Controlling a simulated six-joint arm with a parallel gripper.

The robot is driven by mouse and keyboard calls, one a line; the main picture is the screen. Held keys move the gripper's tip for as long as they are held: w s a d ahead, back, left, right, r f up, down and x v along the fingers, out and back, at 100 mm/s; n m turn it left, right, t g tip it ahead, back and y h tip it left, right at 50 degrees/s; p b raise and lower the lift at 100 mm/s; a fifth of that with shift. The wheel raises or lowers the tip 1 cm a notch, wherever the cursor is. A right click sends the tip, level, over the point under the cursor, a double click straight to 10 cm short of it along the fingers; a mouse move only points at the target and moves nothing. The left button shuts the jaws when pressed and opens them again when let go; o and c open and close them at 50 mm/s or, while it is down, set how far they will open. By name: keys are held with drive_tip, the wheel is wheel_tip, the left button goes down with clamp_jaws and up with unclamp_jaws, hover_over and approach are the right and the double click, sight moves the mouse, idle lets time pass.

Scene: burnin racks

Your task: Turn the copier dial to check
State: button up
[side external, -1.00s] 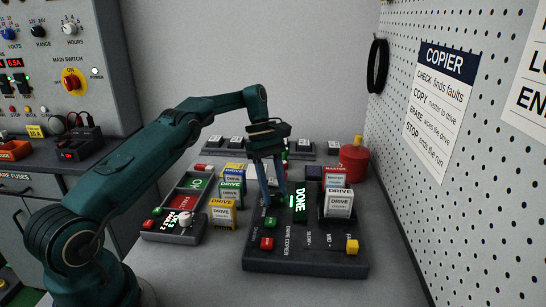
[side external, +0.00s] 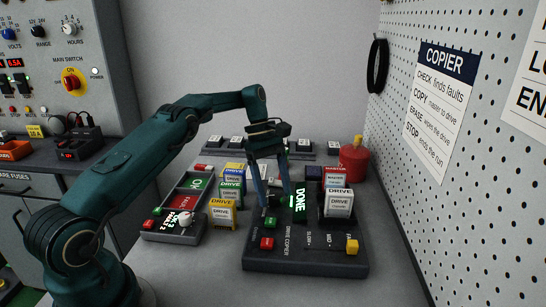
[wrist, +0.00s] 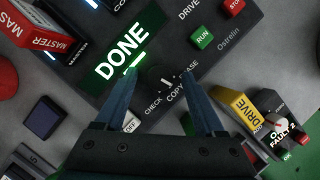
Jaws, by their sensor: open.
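The drive copier (side external: 300,260) is a dark box on the bench, with a lit green DONE display (side external: 300,203) that also shows in the wrist view (wrist: 122,52). Its dark dial (wrist: 166,84) shows in the wrist view, ringed by the labels CHECK, COPY and ERASE. I cannot tell for sure which label it points to. My gripper (side external: 276,205) is open and empty, pointing down over the copier's left part. In the wrist view its two fingertips (wrist: 160,74) are apart, one on each side of the dial. I cannot tell whether they touch it.
The copier has a green RUN button (wrist: 201,37) and a red STOP button (wrist: 231,7). A white DRIVE block (side external: 339,203) and a MASTER block (side external: 335,177) stand on its right. A yellow DRIVE block (side external: 222,213) and a tester (side external: 174,236) are at left.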

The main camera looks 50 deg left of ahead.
sight(272, 195)
drive_tip(key=n+t, duration=0.1)
drive_tip(key=n, duration=0.1)
drive_tip(key=n+t, duration=0.1)
drive_tip(key=n, duration=0.2)
drive_tip(key=shift+s+n+y, duration=0.2)
drive_tip(key=shift+n+y, duration=0.1)
drive_tip(key=v, duration=0.5)
drive_tip(key=shift+w+a, duration=0.1)
drive_tip(key=d+r, duration=0.1)
drive_tip(key=r, duration=0.2)
drive_tip(key=shift+w+d+t, duration=0.2)
drive_tip(key=shift+d+t, duration=0.1)
drive_tip(key=shift+d, duration=0.1)
drive_tip(key=s+d+r+m+t+y, duration=0.1)
drive_tip(key=s+d+r+m, duration=0.4)
drive_tip(key=d+r, duration=0.3)
drive_tip(key=s+d+f+m+t+y, duration=0.2)
drive_tip(key=s+d+m, duration=0.1)
drive_tip(key=s+m, duration=1)
drive_tip(key=s, duration=0.2)
drive_tip(key=shift+s+d+m+t, duration=0.2)
drive_tip(key=shift+s+m+t, duration=0.1)
drive_tip(key=shift+s+m, duration=0.1)
